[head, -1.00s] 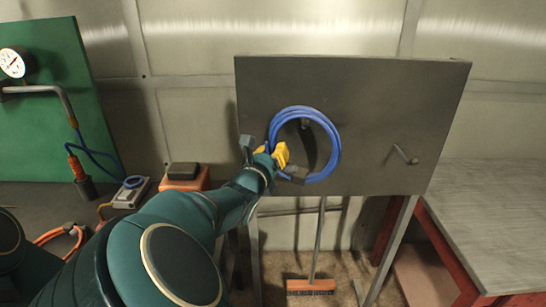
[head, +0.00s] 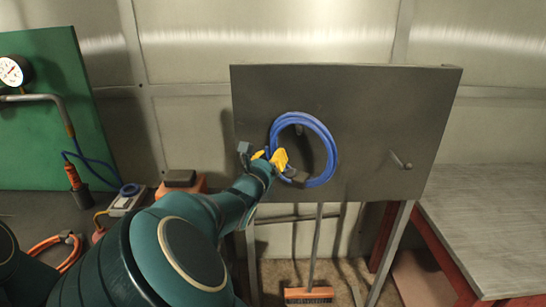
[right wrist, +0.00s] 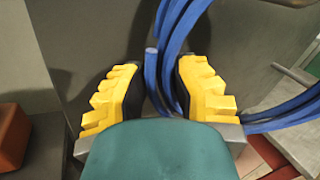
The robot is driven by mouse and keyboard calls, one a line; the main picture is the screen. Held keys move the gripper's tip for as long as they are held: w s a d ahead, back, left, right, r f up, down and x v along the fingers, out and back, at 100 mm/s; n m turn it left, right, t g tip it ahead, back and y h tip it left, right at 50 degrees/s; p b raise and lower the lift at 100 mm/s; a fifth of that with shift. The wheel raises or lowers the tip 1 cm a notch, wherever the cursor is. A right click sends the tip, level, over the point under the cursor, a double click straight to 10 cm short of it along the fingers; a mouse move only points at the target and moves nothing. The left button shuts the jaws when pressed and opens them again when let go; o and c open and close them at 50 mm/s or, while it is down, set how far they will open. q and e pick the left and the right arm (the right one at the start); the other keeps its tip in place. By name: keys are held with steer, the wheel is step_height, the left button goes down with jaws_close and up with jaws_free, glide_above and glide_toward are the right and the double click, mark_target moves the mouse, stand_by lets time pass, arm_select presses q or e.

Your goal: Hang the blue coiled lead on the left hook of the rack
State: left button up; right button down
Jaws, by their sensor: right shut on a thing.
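The blue coiled lead (head: 333,150) is a ring in front of the grey rack board (head: 360,95). My right gripper (head: 273,160), with yellow finger pads, is shut on its lower left side. In the right wrist view, blue strands (right wrist: 172,50) run between and beside the fingers (right wrist: 158,95). The left hook (head: 300,131) shows small and dark inside the ring, near its top. I cannot tell whether the lead rests on it or hangs in front. The right hook (head: 402,162) is bare. My left gripper is not in view.
A table (head: 490,205) with a red frame stands at the right. A broom (head: 309,294) stands under the rack. At the left are a green panel (head: 45,120) with a gauge, an orange box (head: 183,186) and an orange cable (head: 70,255).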

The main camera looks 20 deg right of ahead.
steer(key=shift+a+f+y, duration=0.3)
steer(key=shift+a+f, duration=0.05)
steer(key=shift+f, duration=0.35)
steer(key=c, duration=0.7)
jaws_free()
steer(key=shift+w+f, duration=0.1)
steer(key=shift+w, duration=0.3)
